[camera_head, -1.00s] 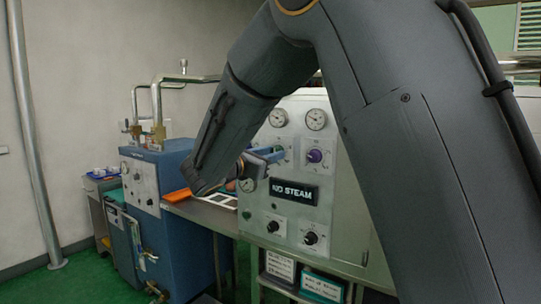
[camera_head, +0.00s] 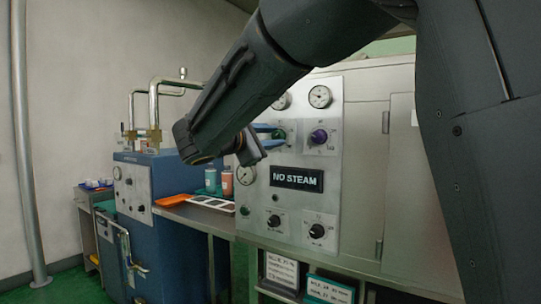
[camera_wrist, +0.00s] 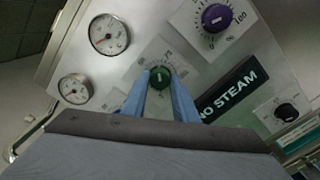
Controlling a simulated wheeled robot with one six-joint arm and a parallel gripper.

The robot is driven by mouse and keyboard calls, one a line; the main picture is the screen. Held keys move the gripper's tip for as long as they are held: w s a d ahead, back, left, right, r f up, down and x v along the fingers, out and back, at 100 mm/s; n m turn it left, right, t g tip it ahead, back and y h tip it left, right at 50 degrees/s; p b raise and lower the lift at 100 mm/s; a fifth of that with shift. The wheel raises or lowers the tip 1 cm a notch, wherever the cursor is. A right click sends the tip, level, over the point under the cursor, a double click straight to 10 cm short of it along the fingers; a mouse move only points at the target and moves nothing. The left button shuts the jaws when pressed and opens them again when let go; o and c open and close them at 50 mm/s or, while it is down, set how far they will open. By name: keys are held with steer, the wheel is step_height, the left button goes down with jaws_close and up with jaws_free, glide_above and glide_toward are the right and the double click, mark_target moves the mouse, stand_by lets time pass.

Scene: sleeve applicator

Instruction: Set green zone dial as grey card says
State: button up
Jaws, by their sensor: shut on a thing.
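The green dial (camera_wrist: 160,77) sits on the pale control panel, between my gripper's two blue fingers. My gripper (camera_wrist: 161,80) is shut on it; the dial's front face shows, tilted in the wrist view. In the head view the fingers (camera_head: 266,133) reach the green dial (camera_head: 280,134) from the left and partly cover it. The scale print around the dial is too small and partly hidden to read. Several flat cards (camera_head: 213,203) lie on the bench left of the panel; I cannot tell which card is grey or read it.
A purple dial (camera_head: 319,136) is right of the green one. Gauges (camera_head: 320,96) sit above, and a NO STEAM sign (camera_head: 297,179) and black knobs (camera_head: 317,231) below. An orange tray (camera_head: 172,200) and bottles (camera_head: 227,181) stand on the bench near a blue machine (camera_head: 175,230).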

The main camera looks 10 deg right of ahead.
steer(key=m+b, duration=0.2)
steer(key=b, duration=0.1)
steer(key=shift+f+b, duration=0.25)
steer(key=shift+b, duration=0.05)
steer(key=m+b, duration=0.2)
steer(key=b, duration=0.1)
steer(key=shift+r, duration=0.15)
steer(key=shift+m, duration=0.3)
steer(key=o, duration=1.1)
steer(key=shift+r, duration=0.1)
steer(key=shift+c, duration=0.2)
steer(key=v, duration=0.8)
